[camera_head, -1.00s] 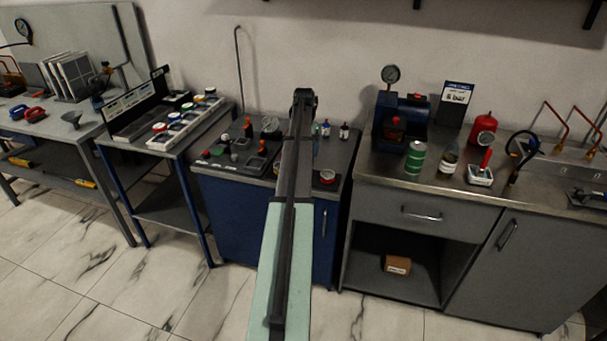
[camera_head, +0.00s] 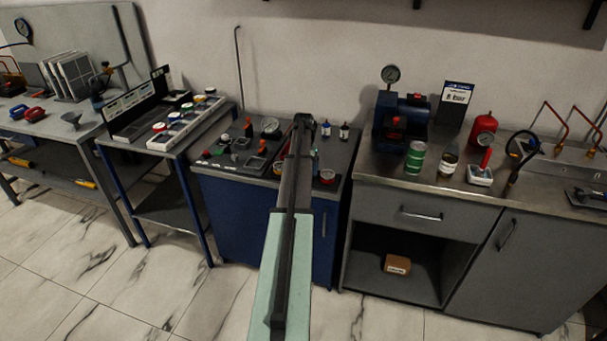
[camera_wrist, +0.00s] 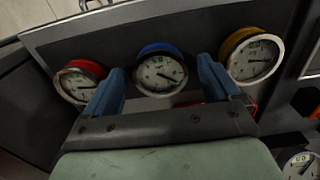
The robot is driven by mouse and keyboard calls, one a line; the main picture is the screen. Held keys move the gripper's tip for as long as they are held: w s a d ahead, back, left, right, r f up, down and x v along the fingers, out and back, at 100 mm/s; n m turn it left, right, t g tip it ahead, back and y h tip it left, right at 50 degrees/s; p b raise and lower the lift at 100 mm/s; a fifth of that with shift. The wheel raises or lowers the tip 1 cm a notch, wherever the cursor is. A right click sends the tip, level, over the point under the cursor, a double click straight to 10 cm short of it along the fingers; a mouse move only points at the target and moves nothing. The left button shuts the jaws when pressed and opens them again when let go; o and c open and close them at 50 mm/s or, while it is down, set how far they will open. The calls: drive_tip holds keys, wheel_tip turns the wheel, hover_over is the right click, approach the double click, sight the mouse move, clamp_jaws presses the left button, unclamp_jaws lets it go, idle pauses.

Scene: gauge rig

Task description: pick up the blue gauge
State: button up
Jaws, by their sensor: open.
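The blue gauge (camera_wrist: 160,70) shows in the wrist view with a blue rim and a white dial, between a red-rimmed gauge (camera_wrist: 79,82) and a yellow-rimmed gauge (camera_wrist: 251,59). My gripper (camera_wrist: 162,66) is open, with one blue finger toward each side of the blue gauge's dial. I cannot tell how far the fingertips are above it. In the head view my gripper (camera_head: 304,122) is over the blue cabinet's top, and I cannot make out the blue gauge there; my arm covers part of that top.
The dark blue cabinet (camera_head: 232,215) also bears a tray of small parts (camera_head: 232,160) on the left and a red-rimmed gauge (camera_head: 327,176) right of my arm. A steel-topped counter (camera_head: 385,172) adjoins on the right. Another gauge (camera_wrist: 300,165) shows at the wrist view's lower right.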

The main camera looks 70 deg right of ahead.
drive_tip(key=c, duration=1.2)
drive_tip(key=shift+r, duration=0.1)
drive_tip(key=shift+c, duration=0.2)
